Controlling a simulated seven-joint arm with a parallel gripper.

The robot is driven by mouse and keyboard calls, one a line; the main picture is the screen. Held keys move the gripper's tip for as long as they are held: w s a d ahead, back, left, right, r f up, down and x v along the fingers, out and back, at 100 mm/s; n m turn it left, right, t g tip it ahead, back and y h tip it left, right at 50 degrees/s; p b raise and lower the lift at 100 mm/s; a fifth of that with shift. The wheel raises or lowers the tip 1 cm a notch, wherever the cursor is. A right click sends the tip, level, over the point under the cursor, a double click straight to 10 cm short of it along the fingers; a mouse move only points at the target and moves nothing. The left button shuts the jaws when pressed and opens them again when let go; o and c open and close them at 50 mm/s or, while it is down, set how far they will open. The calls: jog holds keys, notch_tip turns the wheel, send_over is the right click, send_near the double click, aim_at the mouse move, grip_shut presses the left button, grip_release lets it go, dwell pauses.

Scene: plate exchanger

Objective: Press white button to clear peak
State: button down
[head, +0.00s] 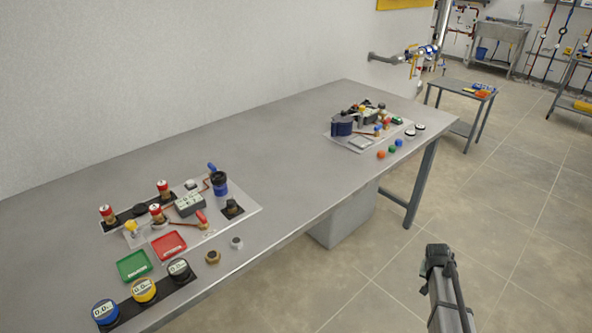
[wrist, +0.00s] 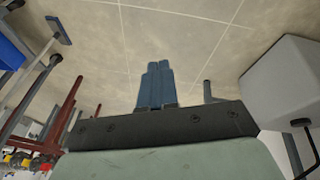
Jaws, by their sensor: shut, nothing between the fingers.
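My gripper (wrist: 157,68) shows in the wrist view with its two blue-grey fingers side by side, shut and empty, over bare floor. In the head view, part of my arm rises at the lower right, beside the table and clear of it; I cannot make out the fingertips there. Three round gauges with display faces, blue (head: 105,312), yellow (head: 144,290) and black (head: 179,271), stand on a dark strip at the table's near left. A small pale round knob (head: 237,243) sits near the front edge. Which part is the white button I cannot tell.
The long grey table (head: 290,150) has a wide bare middle. A far board (head: 345,143) holds more fittings. Floor lies open right of the table; a small side table (head: 455,87) stands behind.

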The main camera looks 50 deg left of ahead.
jog(key=w+a+r+n+t+y, duration=0.1)
jog(key=w+a+r+t, duration=0.15)
jog(key=a+r, duration=0.85)
jog(key=w+a+r+t+y, duration=0.1)
jog(key=w+a+r, duration=0.2)
jog(key=a+r, duration=0.75)
jog(key=s+a+r+n+t+y, duration=0.1)
jog(key=s+a+r, duration=0.2)
jog(key=a+r, duration=0.6)
jog(key=s+a+r+n+y, duration=0.1)
jog(key=s+a+r, duration=0.3)
jog(key=a, duration=0.8)
jog(key=s+a+r+n, duration=0.1)
jog(key=s+a+r, duration=0.2)
jog(key=s+a, duration=0.5)
jog(key=s+a+r+n, duration=0.1)
jog(key=s+a+r, duration=0.2)
jog(key=s+a, duration=0.45)
jog(key=s+a+n, duration=0.1)
jog(key=s+a, duration=0.3)
jog(key=s, duration=0.7)
jog(key=s+a+n, duration=0.1)
jog(key=s+a, duration=0.4)
jog(key=s, duration=0.5)
jog(key=s+a+h, duration=0.1)
jog(key=s+a, duration=0.4)
jog(key=s, duration=0.6)
jog(key=shift+s+n+t, duration=0.3)
jog(key=shift+n+t, duration=0.05)
jog(key=shift+n, duration=0.05)
